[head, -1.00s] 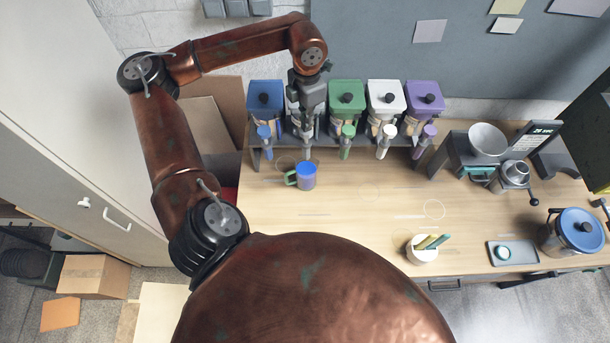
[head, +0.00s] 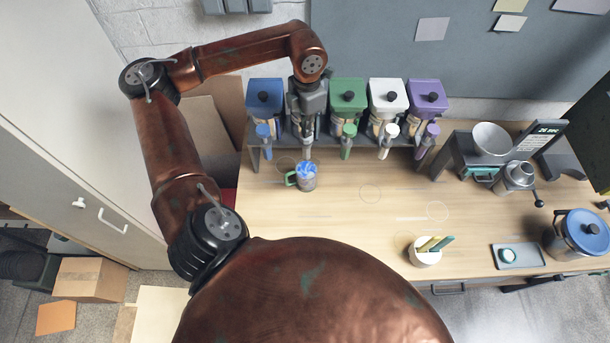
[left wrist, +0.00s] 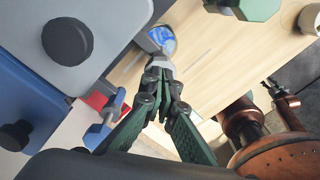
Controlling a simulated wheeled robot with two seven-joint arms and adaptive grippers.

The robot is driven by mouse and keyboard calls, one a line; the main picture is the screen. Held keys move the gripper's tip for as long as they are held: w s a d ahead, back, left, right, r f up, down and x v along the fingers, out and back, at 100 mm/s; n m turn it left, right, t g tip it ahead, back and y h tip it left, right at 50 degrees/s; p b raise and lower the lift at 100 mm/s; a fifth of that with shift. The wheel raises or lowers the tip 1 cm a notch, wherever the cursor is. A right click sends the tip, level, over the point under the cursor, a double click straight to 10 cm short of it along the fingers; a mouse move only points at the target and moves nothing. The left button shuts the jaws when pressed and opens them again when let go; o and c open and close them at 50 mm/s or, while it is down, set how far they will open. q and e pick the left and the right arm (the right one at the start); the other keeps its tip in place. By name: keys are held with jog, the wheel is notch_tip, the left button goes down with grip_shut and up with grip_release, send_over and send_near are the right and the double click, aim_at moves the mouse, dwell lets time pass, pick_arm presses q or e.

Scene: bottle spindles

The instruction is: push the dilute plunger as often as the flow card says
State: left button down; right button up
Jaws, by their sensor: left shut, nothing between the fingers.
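My left gripper (head: 307,127) is shut and empty, pointing down over the grey-lidded dispenser's pump, between the blue and green dispensers. In the left wrist view the closed fingertips (left wrist: 160,66) are at the pump top; exact contact is hard to tell. The grey lid (left wrist: 100,32) with its black knob is beside them. The plunger itself is mostly hidden by the gripper. A mug (head: 308,184) with a green handle stands below the spout, holding blue liquid with pale swirls. It also shows in the left wrist view (left wrist: 162,38). My right gripper is not in view.
Blue (head: 265,95), green (head: 348,95), white (head: 387,95) and purple (head: 426,95) dispensers share the rack. Cards (head: 432,29) on the wall are unreadable. A stand with a bowl (head: 491,140), a pen cup (head: 425,258) and a blue-lidded jug (head: 583,232) stand right. The middle counter is clear.

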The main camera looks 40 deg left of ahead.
pick_arm(q)
jog(key=shift+r+p, duration=1.4)
jog(key=shift+r, duration=1.1)
jog(key=shift+f, duration=0.2)
jog(key=shift+f+b, duration=2.1)
jog(key=shift+f, duration=0.4)
jog(key=shift+r, duration=0.2)
jog(key=shift+r+p, duration=1.6)
jog(key=shift+r, duration=0.85)
jog(key=shift+f, duration=0.15)
